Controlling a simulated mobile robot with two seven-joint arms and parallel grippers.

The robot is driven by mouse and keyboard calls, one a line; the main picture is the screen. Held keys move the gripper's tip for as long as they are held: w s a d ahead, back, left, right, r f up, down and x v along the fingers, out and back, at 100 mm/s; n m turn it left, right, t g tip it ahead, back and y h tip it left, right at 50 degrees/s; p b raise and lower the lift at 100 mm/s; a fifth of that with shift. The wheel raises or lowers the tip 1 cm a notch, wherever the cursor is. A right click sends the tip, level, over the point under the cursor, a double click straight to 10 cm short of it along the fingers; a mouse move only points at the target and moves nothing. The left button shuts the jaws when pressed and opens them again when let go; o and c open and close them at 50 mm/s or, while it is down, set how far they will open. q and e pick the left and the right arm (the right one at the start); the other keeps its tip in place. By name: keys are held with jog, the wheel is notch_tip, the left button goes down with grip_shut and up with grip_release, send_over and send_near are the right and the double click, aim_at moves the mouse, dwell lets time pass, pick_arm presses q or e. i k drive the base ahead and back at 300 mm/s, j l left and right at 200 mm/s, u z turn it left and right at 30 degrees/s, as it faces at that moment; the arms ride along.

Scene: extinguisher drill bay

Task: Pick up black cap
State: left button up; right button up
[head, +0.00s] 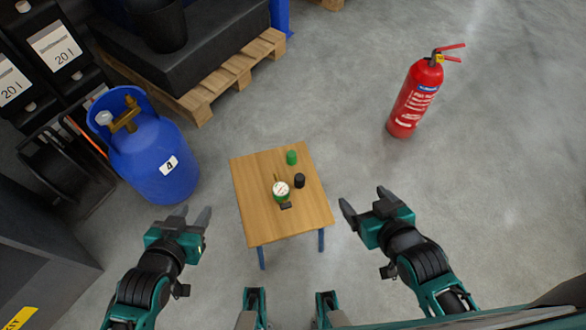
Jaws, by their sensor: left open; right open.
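The black cap (299,181) stands on the small wooden table (255,215), right of its middle. It is a short dark cylinder beside a round gauge (281,190) with a white face and green parts. A green cap (291,158) stands behind it on the same table. My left gripper (192,217) is open and empty, left of the table. My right gripper (366,203) is open and empty, just right of the table and apart from the cap.
A red fire extinguisher (413,100) stands on the floor at the back right. A blue gas cylinder (155,160) stands left of the table. A loaded wooden pallet (215,85) lies behind. The floor right of the table is mostly clear.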

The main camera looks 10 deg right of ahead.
aim_at(299, 178)
jog(key=z, duration=0.2)
jog(key=u, duration=1.35)
jog(key=z, duration=1.4)
jog(key=i+l+z, duration=0.1)
jog(key=l, duration=0.3)
jog(key=i+l+z, duration=0.15)
jog(key=l, duration=0.2)
